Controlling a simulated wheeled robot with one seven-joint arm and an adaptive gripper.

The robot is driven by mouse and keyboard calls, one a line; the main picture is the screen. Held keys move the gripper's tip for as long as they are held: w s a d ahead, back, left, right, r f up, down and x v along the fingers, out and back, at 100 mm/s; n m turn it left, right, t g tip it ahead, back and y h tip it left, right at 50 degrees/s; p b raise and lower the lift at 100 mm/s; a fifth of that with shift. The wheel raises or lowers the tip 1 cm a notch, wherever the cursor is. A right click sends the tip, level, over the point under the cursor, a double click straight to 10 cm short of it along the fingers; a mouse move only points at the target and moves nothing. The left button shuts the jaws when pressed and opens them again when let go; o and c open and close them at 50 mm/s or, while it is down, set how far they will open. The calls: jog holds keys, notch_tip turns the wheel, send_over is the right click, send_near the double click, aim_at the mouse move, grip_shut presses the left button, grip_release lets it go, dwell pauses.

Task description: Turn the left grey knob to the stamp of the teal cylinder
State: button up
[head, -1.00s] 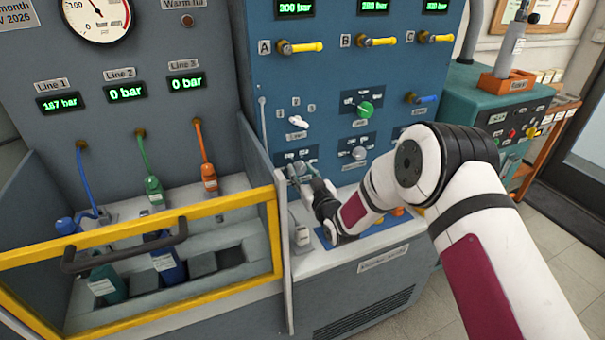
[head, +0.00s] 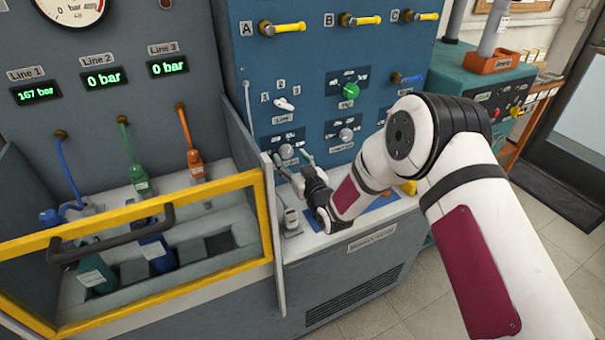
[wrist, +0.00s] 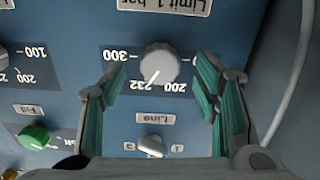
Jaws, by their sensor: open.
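The left grey knob (head: 287,151) is on the blue panel, low and left. In the wrist view this grey knob (wrist: 160,63) appears upside down, between stamps 300, 232 and 200; its white mark points down-left, toward the 232 stamp. My gripper (head: 293,161) is open in front of it; in the wrist view its teal-padded fingers (wrist: 162,78) stand on both sides, apart from the knob. A dark teal cylinder (head: 95,274) lies in the tray behind the yellow-framed guard at left; its label is too small to read.
A white switch (head: 284,104) is above the knob, and another grey knob (head: 346,134) and a green knob (head: 350,91) are to its right. A small grey device (head: 291,220) stands on the ledge below. A grey divider edge (head: 270,200) is close left of my gripper.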

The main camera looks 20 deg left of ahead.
jog(key=v, duration=1)
